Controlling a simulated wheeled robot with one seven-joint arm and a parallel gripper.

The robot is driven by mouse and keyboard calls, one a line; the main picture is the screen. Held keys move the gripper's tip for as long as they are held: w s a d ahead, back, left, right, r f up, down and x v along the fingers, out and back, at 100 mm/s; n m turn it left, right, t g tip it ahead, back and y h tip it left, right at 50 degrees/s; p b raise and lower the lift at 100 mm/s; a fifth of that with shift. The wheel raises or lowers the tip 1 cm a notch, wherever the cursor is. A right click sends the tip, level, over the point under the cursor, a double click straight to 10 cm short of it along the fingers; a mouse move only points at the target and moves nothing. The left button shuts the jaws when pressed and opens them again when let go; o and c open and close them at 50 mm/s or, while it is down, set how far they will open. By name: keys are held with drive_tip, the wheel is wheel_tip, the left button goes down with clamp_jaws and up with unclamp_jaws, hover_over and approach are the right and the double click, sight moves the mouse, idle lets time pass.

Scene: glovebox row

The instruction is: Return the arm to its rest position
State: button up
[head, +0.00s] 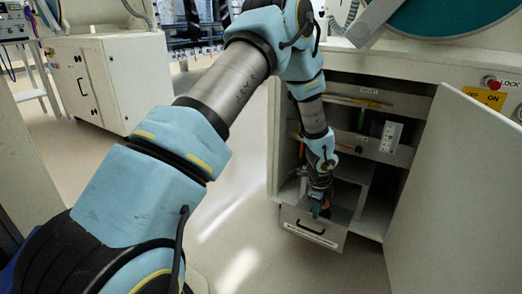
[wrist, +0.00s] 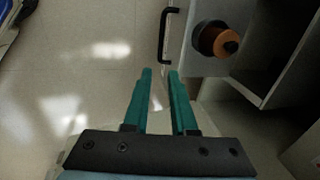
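My gripper (wrist: 159,74) has two green fingers, apart, with only floor showing between them in the wrist view. In the head view my gripper (head: 317,209) hangs low in front of the open cabinet, over the pulled-out drawer (head: 299,226). My arm reaches across the picture from the lower left and bends down to it. In the wrist view an orange and black round object (wrist: 218,40) stands in the drawer, to the right of and beyond my fingertips, clear of them. In the head view it is mostly hidden by my gripper.
The drawer's black handle (wrist: 166,36) stands out near my fingertips. The cabinet door (head: 455,185) is swung open on the right. A shelf (head: 375,102) with small items is above the drawer. Another white cabinet (head: 110,80) stands at the left; the floor between is clear.

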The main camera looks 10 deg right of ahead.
drive_tip(key=w+a+r+n+y, duration=0.1)
drive_tip(key=w+a+r+n, duration=0.1)
drive_tip(key=a+r+n, duration=0.55)
drive_tip(key=w+a+r+n, duration=0.25)
drive_tip(key=a+r, duration=0.25)
drive_tip(key=a, duration=0.5)
drive_tip(key=s+a+r+n, duration=0.55)
drive_tip(key=a+n, duration=0.25)
drive_tip(key=a, duration=0.2)
drive_tip(key=s+a+r+n, duration=0.5)
drive_tip(key=s+a+n, duration=0.15)
drive_tip(key=a, duration=0.35)
wheel_tip(320, 180, up, 32)
drive_tip(key=p, duration=3.2)
drive_tip(key=shift+r+n, duration=0.15)
drive_tip(key=shift+n, duration=0.3)
